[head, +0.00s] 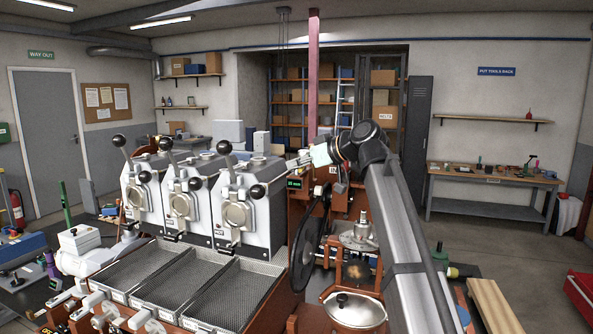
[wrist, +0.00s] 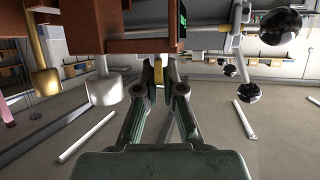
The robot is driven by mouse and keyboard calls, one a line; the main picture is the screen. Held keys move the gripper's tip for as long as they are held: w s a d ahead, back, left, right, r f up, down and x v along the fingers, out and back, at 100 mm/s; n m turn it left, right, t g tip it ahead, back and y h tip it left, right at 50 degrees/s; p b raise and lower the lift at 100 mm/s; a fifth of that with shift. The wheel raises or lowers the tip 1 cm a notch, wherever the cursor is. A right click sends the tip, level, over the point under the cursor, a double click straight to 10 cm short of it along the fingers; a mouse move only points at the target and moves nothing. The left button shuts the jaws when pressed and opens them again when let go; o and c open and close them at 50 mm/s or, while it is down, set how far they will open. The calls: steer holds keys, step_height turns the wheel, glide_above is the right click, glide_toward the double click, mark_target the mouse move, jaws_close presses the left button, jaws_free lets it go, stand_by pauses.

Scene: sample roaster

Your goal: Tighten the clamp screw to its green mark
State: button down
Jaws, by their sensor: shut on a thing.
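My gripper (head: 302,161) reaches in from the right at the upper right of the roaster bank, above a small green-lit display (head: 294,183). In the wrist view, which looks upside down, my gripper's fingers (wrist: 160,82) are closed together just at the edge of a red-brown housing (wrist: 128,32). A small yellowish piece shows between the fingertips. The clamp screw seems to be what they hold, but the fingers mostly hide it. I cannot make out its green mark.
The roaster bank (head: 237,205) has black-knobbed levers; one knob (head: 257,191) is close left of my gripper. In the wrist view, a brass cylinder (wrist: 45,80) and a white cylinder (wrist: 103,88) are left of the fingers. A black wheel (head: 308,240) stands below my gripper.

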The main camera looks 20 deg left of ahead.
steer(key=m+t, duration=0.1)
steer(key=m+t+h, duration=0.1)
steer(key=m+t, duration=0.1)
steer(key=shift+s+f+m+t+h, duration=0.3)
steer(key=shift+m+h, duration=0.1)
steer(key=m+t+h, duration=0.3)
steer(key=m+h, duration=0.1)
steer(key=shift+w+m+t+p, duration=0.15)
steer(key=shift+m+t+p, duration=0.15)
steer(key=shift+t, duration=0.1)
steer(key=m+t+h+b, duration=0.1)
steer(key=m+h, duration=0.2)
steer(key=shift+w+t+h, duration=0.1)
steer(key=shift+t+h, duration=0.2)
steer(key=shift+m+t+h+b, duration=0.3)
steer(key=shift+m+h+b, duration=0.85)
steer(key=shift+m+h, duration=0.55)
steer(key=shift+d, duration=0.1)
steer(key=c, duration=1.3)
jaws_free()
